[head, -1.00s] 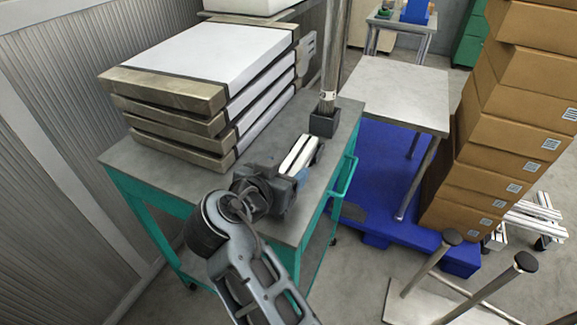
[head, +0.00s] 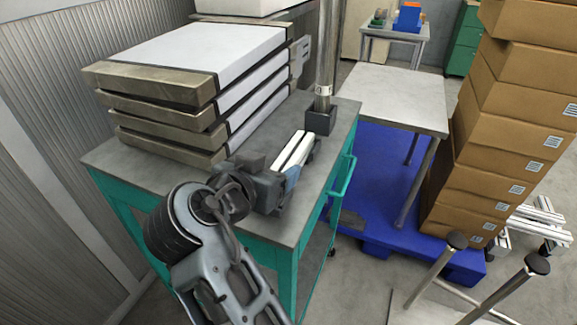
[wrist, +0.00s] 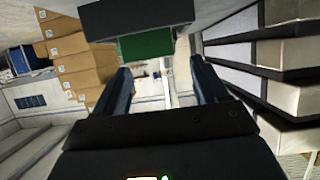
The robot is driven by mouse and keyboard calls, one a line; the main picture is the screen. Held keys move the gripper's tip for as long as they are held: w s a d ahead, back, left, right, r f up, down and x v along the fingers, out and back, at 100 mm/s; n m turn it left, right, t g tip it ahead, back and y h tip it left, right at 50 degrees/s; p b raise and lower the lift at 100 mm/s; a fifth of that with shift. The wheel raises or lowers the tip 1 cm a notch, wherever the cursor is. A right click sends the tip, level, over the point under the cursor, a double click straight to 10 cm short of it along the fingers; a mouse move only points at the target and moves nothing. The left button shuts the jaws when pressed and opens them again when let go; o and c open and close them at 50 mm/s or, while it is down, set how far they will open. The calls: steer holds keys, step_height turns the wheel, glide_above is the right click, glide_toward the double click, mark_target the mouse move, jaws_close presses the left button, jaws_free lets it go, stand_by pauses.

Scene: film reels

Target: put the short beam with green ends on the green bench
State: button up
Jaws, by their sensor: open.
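A short white beam (head: 291,149) with a dark groove lies along the right side of the green bench (head: 130,170), just beyond my gripper. No green ends are clear on it in the head view. The bench has a grey top and teal-green frame. My gripper (head: 282,180) is low over the bench, open, at the beam's near end. In the wrist view its two dark fingers (wrist: 160,78) stand apart. A dark block with a green face (wrist: 145,48) is close at the top of that view; I cannot tell whether it is the beam's end.
Stacked framed boards (head: 180,85) fill the bench's left and back. A metal post (head: 325,60) in a dark base stands behind the beam. To the right are a blue pallet (head: 370,170), a pale table (head: 390,95) and tall stacked cartons (head: 500,130).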

mark_target(288, 157)
steer(key=shift+p+x, duration=0.4)
steer(key=shift+x, duration=2.35)
steer(key=shift+d, duration=0.15)
steer(key=shift+c, duration=0.4)
steer(key=shift+r, duration=0.1)
jaws_close()
